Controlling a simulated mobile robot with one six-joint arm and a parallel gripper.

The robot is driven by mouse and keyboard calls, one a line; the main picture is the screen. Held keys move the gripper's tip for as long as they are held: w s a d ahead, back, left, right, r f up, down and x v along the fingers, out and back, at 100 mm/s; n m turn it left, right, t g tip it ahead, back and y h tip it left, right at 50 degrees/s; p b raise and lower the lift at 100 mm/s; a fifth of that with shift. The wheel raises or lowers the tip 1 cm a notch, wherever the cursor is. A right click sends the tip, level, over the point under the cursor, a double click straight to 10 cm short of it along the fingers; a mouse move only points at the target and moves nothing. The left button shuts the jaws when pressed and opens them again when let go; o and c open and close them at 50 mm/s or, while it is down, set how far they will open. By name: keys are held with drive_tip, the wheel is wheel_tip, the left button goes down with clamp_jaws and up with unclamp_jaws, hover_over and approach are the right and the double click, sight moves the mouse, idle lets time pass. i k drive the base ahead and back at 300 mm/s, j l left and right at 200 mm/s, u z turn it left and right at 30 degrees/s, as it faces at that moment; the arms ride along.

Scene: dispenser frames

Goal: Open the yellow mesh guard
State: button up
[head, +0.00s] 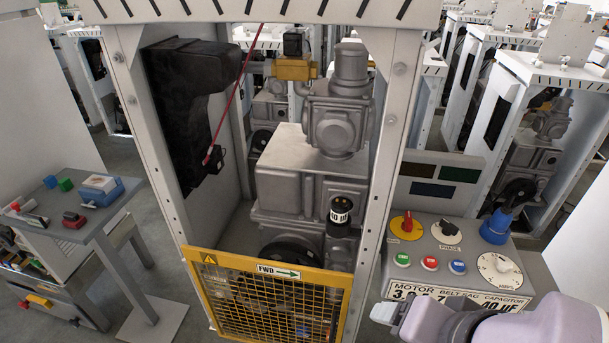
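The yellow mesh guard (270,304) spans the low front opening of the white dispenser frame (389,130), between its two front posts. A black wheel and other machine parts show behind the mesh. Its lower edge is cut off by the picture. My gripper (392,315) is at the bottom right, to the right of the guard and apart from it in the picture. Its fingers are only partly visible.
A control panel (455,240) with knobs, buttons and a blue plug stands right of the frame, behind my arm. A grey side table (62,232) with small coloured parts stands at the left. Grey pump machinery (300,185) fills the frame. Floor shows between table and frame.

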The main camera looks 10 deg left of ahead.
sight(325, 277)
drive_tip(key=u, duration=1.15)
drive_tip(key=k+l+z, duration=0.15)
drive_tip(key=l+z, duration=0.15)
drive_tip(key=k+l+z, duration=0.1)
drive_tip(key=l+z, duration=0.15)
